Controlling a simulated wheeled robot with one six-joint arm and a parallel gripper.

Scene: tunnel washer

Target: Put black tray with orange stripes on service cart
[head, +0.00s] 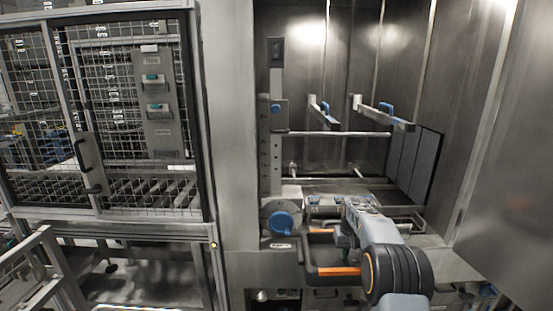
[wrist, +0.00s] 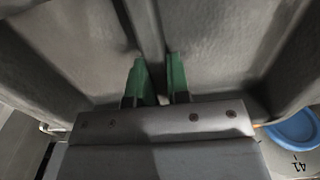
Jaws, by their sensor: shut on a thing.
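The black tray with orange stripes (head: 338,271) is at the lower middle of the head view, in front of the open steel chamber. My arm covers its right part. My gripper (head: 339,240) reaches down over the tray. In the wrist view, the green fingertips of my gripper (wrist: 158,82) are shut on a raised dark ridge of the tray (wrist: 230,45). The tray's surface fills most of that view. I cannot tell whether the tray rests on the ledge or hangs free. I cannot make out the service cart for certain.
The steel chamber has rails with blue ends (head: 386,108) above the tray. A round blue knob (head: 281,224) is close to the tray's left, also in the wrist view (wrist: 292,128). A mesh cage (head: 110,110) and a metal frame (head: 40,262) stand at left.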

